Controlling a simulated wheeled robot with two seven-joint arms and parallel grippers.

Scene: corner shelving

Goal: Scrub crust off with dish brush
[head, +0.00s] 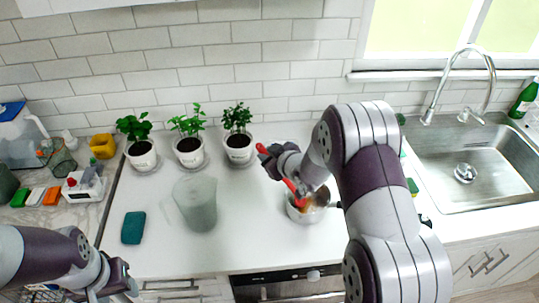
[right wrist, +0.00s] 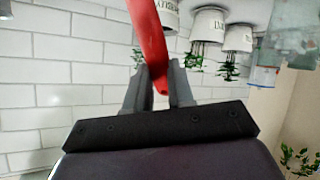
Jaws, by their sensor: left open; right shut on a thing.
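A silver saucepan (head: 318,215) with brown-orange residue inside stands on the white counter, partly hidden by my right arm. My right gripper (head: 276,165) is above and left of the pan, shut on a red dish brush (head: 291,187). The brush slants down to the pan, and its lower end is at or inside the rim; contact with the crust cannot be told. In the right wrist view the red handle (right wrist: 147,38) runs between the two fingers (right wrist: 158,75). My left gripper (head: 118,280) is open and empty at the counter's front left edge.
A translucent pitcher (head: 197,203) and a teal sponge (head: 133,228) stand left of the pan. Three potted plants (head: 188,150) line the back wall. A sink (head: 466,150) is at right, and a cluttered side counter is at left.

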